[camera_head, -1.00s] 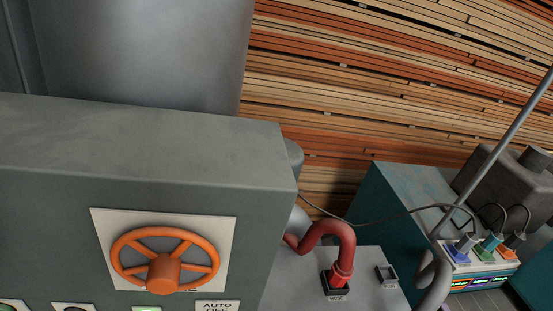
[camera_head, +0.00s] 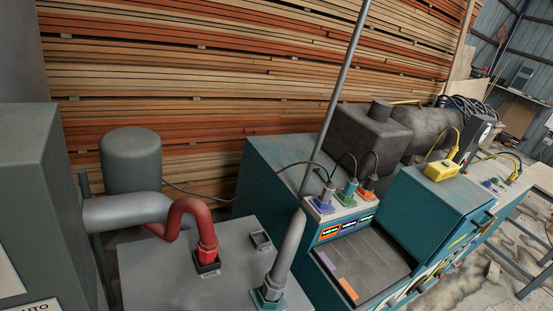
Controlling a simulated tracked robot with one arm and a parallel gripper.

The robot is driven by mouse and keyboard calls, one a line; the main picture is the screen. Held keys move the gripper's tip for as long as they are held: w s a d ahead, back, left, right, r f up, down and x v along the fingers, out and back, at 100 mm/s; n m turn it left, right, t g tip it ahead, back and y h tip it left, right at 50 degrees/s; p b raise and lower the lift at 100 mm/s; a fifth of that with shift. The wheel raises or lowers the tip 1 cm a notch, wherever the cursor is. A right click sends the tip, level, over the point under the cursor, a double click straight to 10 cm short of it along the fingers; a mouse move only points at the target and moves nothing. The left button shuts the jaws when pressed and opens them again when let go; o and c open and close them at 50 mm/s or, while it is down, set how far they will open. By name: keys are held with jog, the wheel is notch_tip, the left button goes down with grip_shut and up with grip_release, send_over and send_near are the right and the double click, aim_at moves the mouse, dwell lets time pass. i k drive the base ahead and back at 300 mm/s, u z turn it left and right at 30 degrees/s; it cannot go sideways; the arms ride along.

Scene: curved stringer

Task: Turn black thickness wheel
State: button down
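No black thickness wheel can be made out in the current view. The orange handwheel seen earlier on the grey-green cabinet is out of frame. Only that cabinet's side (camera_head: 40,190) shows at the left edge, with part of a white label reading "UTO" at the bottom left corner. A teal machine (camera_head: 268,185) stands at centre right, with blue, green and orange plug sockets and small coloured displays on it. My gripper is not in view.
A red bent hose (camera_head: 190,212) and a grey pipe (camera_head: 285,258) stand on a grey top (camera_head: 165,275). A thin pole (camera_head: 345,85) rises at centre. Stacked planks (camera_head: 220,70) fill the back. A yellow connector (camera_head: 440,172) sits on teal housing. Some floor shows at lower right.

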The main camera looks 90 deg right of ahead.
aim_at(418, 287)
jog(key=z, duration=3.45)
jog(key=k, duration=1.2)
jog(key=z, duration=0.75)
jog(key=i, duration=1.4)
jog(key=u, duration=0.25)
